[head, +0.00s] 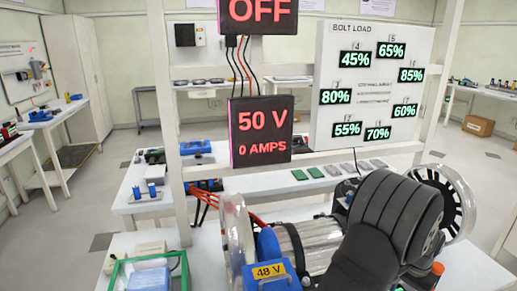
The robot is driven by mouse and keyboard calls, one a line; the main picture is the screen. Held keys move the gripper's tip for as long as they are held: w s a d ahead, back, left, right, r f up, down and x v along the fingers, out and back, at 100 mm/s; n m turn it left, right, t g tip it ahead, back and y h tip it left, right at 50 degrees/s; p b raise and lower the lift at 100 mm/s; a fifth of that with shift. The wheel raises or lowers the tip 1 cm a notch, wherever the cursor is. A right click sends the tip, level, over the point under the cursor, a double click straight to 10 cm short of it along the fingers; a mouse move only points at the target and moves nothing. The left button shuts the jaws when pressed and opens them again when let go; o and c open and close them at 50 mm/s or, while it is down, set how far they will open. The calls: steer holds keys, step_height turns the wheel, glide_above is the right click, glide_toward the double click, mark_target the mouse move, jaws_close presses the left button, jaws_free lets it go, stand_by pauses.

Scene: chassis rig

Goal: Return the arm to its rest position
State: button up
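My gripper cannot be made out in the head view. A large black ribbed shape (395,215) fills the lower right and hides part of the rig behind it; I cannot tell for sure whether it is part of my arm. The rig stands on a white bench, with a clear cylinder (318,240) and a blue box labelled 48 V (268,277) at its front. A spoked wheel-like ring (460,200) stands at its right end.
A white frame carries a display reading OFF (257,14), a display reading 50 V, 0 AMPS (261,131) and a BOLT LOAD board (372,85) with several percentages. A green-edged tray (117,275) holding a blue block (149,280) is at lower left. Red cables (205,197) run behind the rig.

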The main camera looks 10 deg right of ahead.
step_height(320, 180, up, 10)
steer(key=f, duration=0.1)
step_height(320, 180, down, 17)
steer(key=shift+r, duration=0.15)
steer(key=n, duration=0.9)
steer(key=shift+s+d, duration=0.1)
step_height(320, 180, up, 7)
steer(key=shift+r, duration=0.15)
